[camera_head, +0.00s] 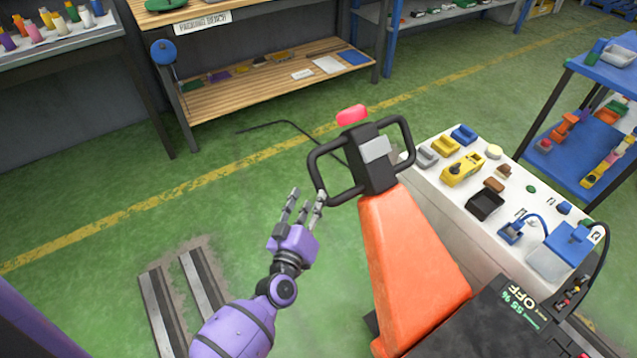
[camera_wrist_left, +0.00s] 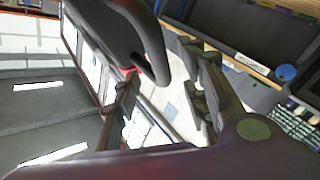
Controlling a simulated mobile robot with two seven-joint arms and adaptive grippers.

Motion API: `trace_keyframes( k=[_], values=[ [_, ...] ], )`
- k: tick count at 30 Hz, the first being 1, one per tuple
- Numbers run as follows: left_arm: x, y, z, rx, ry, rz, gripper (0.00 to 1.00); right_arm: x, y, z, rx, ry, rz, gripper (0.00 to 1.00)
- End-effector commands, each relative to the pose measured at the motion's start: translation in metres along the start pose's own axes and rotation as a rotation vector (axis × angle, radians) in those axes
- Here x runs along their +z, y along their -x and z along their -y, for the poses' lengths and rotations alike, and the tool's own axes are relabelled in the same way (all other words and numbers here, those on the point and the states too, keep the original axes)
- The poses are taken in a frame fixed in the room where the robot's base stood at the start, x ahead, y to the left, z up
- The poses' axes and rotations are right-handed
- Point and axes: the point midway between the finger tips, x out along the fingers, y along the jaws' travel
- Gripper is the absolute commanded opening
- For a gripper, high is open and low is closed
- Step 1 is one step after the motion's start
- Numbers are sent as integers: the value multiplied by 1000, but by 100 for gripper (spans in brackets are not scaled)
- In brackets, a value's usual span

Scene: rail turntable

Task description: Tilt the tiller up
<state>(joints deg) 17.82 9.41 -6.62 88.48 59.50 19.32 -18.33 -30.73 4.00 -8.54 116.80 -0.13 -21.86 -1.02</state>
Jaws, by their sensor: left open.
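The tiller (camera_head: 370,170) is a black head with a looped handle on each side and a red knob on top. It stands at the upper end of an orange housing (camera_head: 408,262). My left gripper (camera_head: 306,197) is open, with its fingertips just below and in front of the left handle loop. In the left wrist view the black loop (camera_wrist_left: 152,48) crosses the upper part, and my gripper's fingers (camera_wrist_left: 165,95) are spread beneath it. I cannot tell whether a fingertip touches the loop. My right gripper is not in view.
A white table (camera_head: 435,190) with several small tools and bins stands right of the tiller. A black unit with a display (camera_head: 490,318) is at lower right. A wooden packing bench (camera_head: 265,84) is behind. Grey rails (camera_head: 180,295) lie on the green floor, which is open at left.

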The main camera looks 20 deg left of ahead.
Motion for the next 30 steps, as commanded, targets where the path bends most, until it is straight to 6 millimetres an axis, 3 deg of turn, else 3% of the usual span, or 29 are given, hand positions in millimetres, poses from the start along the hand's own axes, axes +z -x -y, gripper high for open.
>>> trace_keyframes(
  k=[13, 25, 30],
  values=[
    [-1, -65, -1, 2, 1, -1, 40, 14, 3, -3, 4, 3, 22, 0],
    [-1, -75, -1, 1, 1, -1, 40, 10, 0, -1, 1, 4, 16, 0],
    [-1, -74, -1, 1, 1, -1, 19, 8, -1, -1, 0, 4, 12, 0]
  ],
)
